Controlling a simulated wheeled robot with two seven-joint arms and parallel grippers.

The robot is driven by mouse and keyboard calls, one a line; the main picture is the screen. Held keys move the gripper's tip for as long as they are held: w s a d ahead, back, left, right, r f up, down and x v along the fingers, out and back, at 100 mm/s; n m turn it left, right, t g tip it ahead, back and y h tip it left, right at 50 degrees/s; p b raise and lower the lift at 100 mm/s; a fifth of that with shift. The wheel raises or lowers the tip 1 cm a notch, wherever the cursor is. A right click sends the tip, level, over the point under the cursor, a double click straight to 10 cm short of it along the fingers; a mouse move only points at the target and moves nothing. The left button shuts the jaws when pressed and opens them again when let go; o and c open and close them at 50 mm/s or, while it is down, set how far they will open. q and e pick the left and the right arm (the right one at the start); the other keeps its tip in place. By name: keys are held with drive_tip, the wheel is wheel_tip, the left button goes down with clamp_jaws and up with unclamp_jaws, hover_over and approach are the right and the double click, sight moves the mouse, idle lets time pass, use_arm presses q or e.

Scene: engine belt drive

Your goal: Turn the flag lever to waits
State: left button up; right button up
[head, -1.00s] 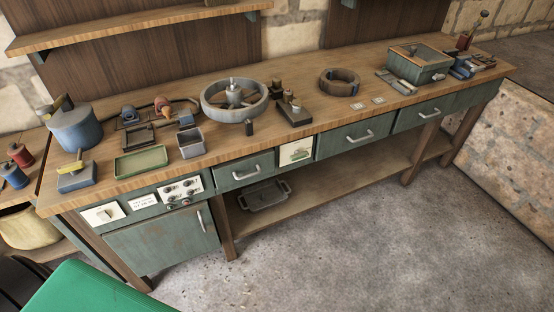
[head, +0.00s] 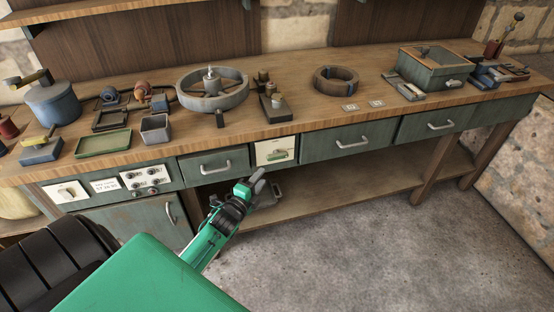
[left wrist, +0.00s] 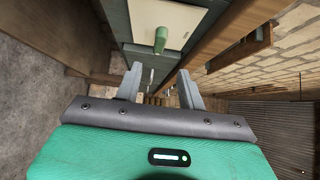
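The flag lever is a small green handle (head: 278,154) on a cream plate (head: 264,147) set in the bench front between two drawers. In the left wrist view the green lever (left wrist: 161,40) stands out from its pale plate (left wrist: 181,14), ahead of the fingers. My left gripper (head: 258,178) is below and slightly left of the lever in the head view, apart from it. Its two fingers (left wrist: 160,70) are spread with nothing between them. Any writing on the plate is too small to read. My right gripper is in neither view.
The drawer handles (head: 216,167) and (head: 352,142) stick out on either side. The bench top carries a spoked flywheel (head: 211,101) and a green tray (head: 103,143). The floor in front is clear.

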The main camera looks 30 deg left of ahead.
sight(277, 158)
use_arm(q)
drive_tip(key=w, duration=0.8)
drive_tip(key=w+a, duration=0.1)
drive_tip(key=w, duration=0.3)
clamp_jaws()
